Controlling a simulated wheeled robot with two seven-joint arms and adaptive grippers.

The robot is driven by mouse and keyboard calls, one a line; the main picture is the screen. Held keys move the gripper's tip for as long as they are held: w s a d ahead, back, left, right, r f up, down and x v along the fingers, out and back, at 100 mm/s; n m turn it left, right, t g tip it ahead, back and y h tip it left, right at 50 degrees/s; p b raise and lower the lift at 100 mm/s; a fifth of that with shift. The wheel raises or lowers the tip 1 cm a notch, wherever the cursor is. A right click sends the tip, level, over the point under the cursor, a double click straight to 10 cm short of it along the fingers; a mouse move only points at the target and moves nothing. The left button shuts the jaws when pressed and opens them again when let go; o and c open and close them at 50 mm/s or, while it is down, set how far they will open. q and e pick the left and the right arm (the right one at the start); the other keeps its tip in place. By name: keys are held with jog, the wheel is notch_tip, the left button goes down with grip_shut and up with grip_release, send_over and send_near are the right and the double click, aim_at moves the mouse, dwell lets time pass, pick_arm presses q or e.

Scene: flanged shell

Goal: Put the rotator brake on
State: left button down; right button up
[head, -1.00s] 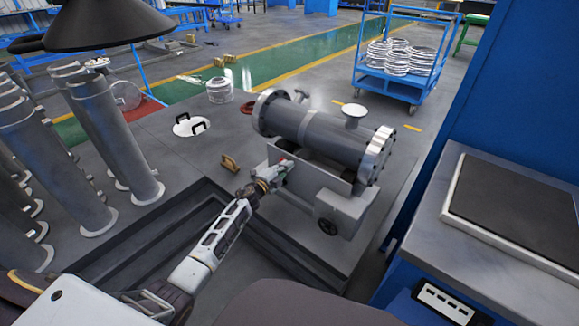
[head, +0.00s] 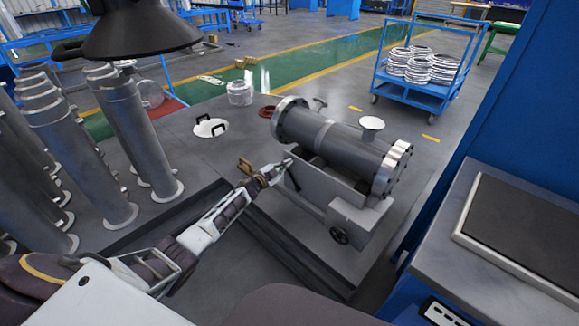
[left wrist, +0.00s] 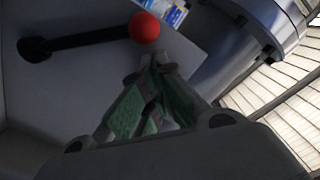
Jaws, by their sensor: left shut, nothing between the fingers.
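The rotator brake is a black lever (left wrist: 85,40) with a red ball knob (left wrist: 145,27), on a grey plate in the left wrist view. Its round dark pivot is at the left end and the knob at the right. In the head view a thin dark lever shows on the near side of the grey rotator (head: 318,188), beside my gripper. My left gripper (head: 287,165) is shut and empty. In the left wrist view its fingertips (left wrist: 160,65) are just below the knob; I cannot tell whether they touch it. My right gripper is out of view.
A grey flanged shell (head: 335,143) lies on the rotator. A handwheel (head: 339,235) sits on the rotator's near side. Grey upright cylinders (head: 135,130) stand at left. A blue cabinet and worktop (head: 450,235) border the right. A blue cart (head: 410,90) stands behind.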

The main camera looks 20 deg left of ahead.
pick_arm(q)
jog(key=shift+w+a+f+n, duration=0.2)
jog(key=shift+a+n, duration=0.3)
jog(key=shift+a, duration=0.05)
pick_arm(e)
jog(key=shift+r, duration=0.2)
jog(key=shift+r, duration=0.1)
